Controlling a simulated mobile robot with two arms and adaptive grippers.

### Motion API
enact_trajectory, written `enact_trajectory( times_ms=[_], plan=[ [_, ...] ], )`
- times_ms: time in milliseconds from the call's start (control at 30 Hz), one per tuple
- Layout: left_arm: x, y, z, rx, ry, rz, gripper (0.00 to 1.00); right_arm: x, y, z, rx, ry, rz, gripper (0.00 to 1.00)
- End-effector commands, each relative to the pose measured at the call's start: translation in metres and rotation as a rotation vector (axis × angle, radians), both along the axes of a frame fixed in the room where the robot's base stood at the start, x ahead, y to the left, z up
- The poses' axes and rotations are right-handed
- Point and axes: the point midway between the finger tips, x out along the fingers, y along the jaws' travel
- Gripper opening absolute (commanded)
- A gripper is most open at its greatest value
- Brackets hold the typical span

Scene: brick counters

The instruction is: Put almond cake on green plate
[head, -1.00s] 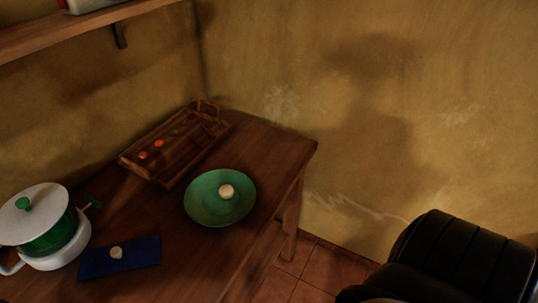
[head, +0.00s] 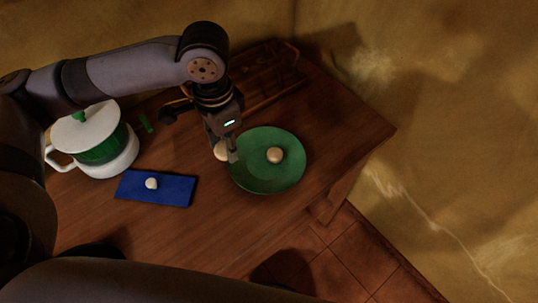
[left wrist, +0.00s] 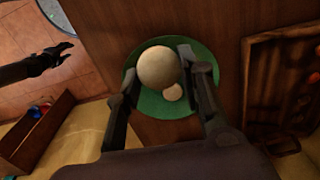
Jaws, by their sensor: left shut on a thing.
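In the head view my left gripper (head: 226,153) hangs over the left rim of the green plate (head: 262,183). It is shut on a pale round cake (head: 220,149). The left wrist view shows this cake (left wrist: 158,67) between the two fingers (left wrist: 160,85), with the green plate (left wrist: 150,104) beneath. Another pale round piece (head: 275,155) sits on the plate, right of the held one in the head view. I cannot tell from looks which is almond cake. In the left wrist view a dark, finger-like shape (left wrist: 40,66) at the left may be my right gripper; its jaws are unclear.
A blue mat (head: 178,193) with a small pale piece (head: 151,183) lies left of the plate. A white and green pot (head: 97,140) stands further left. A wooden tray (head: 285,82) is behind the plate. The wooden table (head: 345,125) is bare right of the plate.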

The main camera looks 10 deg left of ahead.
Motion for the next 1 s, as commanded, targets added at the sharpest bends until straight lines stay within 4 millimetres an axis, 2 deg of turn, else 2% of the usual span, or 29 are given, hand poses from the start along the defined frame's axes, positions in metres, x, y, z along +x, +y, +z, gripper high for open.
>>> enact_trajectory(
  times_ms=[100,200,267,367,533,633,800,1000],
  plan=[
    [0.008,-0.006,0.01,0.005,-0.003,-0.291,0.16,-0.036,0.002,0.004,0.0,0.054,-0.001,0.41],
    [0.015,-0.01,0.016,0.009,-0.003,-0.543,0.16,-0.058,0.004,0.007,0.001,0.087,-0.001,0.41],
    [0.018,-0.013,0.019,0.013,-0.002,-0.694,0.16,-0.063,0.006,0.009,0.003,0.095,0.0,0.41],
    [0.024,-0.017,0.026,0.017,0.0,-0.947,0.16,-0.058,0.006,0.013,0.004,0.087,0.0,0.41],
    [0.034,-0.025,0.036,0.023,0.004,-1.373,0.16,-0.027,0.008,0.021,0.008,0.04,0.0,0.41],
    [0.039,-0.029,0.042,0.024,0.006,-1.625,0.16,-0.016,0.009,0.026,0.009,0.023,0.0,0.41],
    [0.046,-0.037,0.052,0.022,0.011,-2.043,0.16,-0.021,0.006,0.032,0.005,0.031,0.001,0.41],
    [0.053,-0.044,0.06,0.018,0.012,-2.431,0.16,-0.036,0.001,0.036,-0.002,0.054,0.001,0.41]
  ],
)
